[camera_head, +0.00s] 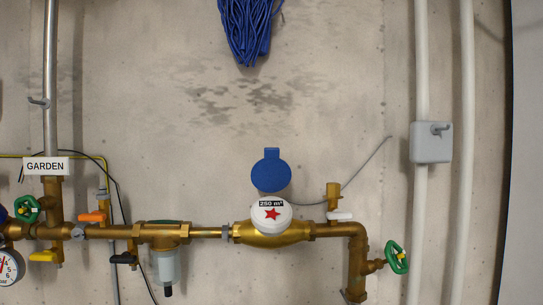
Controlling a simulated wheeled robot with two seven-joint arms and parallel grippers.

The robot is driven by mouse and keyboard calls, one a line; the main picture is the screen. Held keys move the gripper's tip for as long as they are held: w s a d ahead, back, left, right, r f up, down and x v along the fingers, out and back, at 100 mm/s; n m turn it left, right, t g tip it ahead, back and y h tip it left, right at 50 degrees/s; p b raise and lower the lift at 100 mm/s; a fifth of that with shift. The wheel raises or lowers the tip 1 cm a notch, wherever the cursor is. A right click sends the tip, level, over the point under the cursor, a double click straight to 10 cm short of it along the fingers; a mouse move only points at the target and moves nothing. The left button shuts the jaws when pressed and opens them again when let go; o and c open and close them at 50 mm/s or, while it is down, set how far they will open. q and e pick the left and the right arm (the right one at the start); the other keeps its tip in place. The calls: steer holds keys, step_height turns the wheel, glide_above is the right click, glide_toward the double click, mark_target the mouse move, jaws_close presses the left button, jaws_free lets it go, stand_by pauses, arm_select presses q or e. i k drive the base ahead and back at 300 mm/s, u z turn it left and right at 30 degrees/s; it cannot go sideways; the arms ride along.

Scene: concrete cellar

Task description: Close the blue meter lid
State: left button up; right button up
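The blue meter lid (271,172) stands open and upright above the water meter, its small tab pointing up. The white meter face (271,214) below it is uncovered and shows a red star and a "250 m³" label. The meter sits on a brass body (272,236) in the horizontal pipe. Neither of my grippers shows in the head view.
Brass pipework runs along the bottom, with a green handwheel (396,257), an orange lever (93,216) and a clear filter bowl (166,267). Blue cords (246,28) hang at the top.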

mark_target(270, 174)
steer(key=z, duration=0.45)
steer(key=k, duration=1)
steer(key=u, duration=1.1)
steer(key=i, duration=0.5)
steer(key=z, duration=0.05)
